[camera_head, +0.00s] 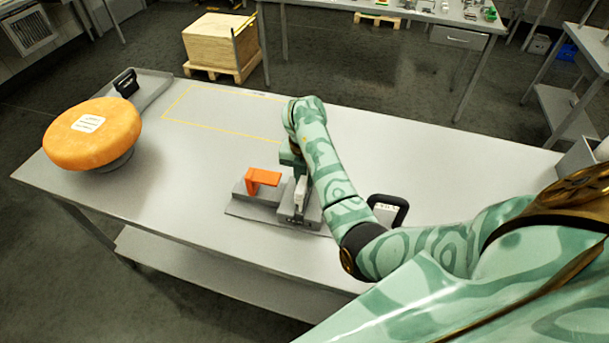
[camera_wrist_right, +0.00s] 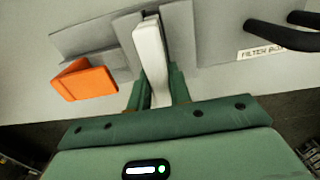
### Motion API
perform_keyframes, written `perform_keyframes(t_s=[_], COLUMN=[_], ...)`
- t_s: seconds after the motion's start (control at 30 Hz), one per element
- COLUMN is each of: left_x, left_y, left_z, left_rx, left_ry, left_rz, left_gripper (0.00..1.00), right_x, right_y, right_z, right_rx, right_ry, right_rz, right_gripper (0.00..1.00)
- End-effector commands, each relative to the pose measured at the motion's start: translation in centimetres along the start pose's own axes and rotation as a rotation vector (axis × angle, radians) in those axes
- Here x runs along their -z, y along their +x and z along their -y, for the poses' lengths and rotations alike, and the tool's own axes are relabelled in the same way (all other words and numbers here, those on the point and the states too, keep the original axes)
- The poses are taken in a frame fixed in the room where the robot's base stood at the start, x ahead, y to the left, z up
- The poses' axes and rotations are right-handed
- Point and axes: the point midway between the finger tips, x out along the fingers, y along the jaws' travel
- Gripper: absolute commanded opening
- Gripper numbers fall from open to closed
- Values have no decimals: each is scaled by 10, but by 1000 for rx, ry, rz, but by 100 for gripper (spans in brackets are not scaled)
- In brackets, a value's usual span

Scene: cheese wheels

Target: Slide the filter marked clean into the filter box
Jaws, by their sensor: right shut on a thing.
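My right gripper (camera_head: 297,172) reaches down over the grey housing (camera_head: 238,193) in the middle of the table. In the right wrist view its two green fingers (camera_wrist_right: 157,95) are shut on a white, narrow filter (camera_wrist_right: 152,62). The filter stands edge-on at a dark slot in the grey housing (camera_wrist_right: 95,38); how deep it sits I cannot tell. No "clean" mark is readable on it. An orange lever (camera_head: 263,177) sticks out from the housing, left of the gripper; it also shows in the right wrist view (camera_wrist_right: 84,82). My left gripper is not in view.
A black handle (camera_head: 390,207) stands right of the housing, beside a label partly reading "FILTER BO" (camera_wrist_right: 262,51). An orange cheese wheel (camera_head: 92,135) rests on a dark stand at the table's left. A yellow outlined area (camera_head: 215,112) at the back is empty.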

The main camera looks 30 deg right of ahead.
Motion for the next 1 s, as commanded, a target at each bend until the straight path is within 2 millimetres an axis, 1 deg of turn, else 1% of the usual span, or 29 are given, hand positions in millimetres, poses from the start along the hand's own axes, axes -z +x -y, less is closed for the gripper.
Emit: perform_keyframes(t_s=[1.0], left_x=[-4], left_y=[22], left_z=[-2], left_rx=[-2], left_ry=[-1], left_rz=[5], left_gripper=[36], right_x=[0], right_y=[26], right_z=[0], right_rx=[0], right_ry=[0], right_rz=[0], right_gripper=[0])
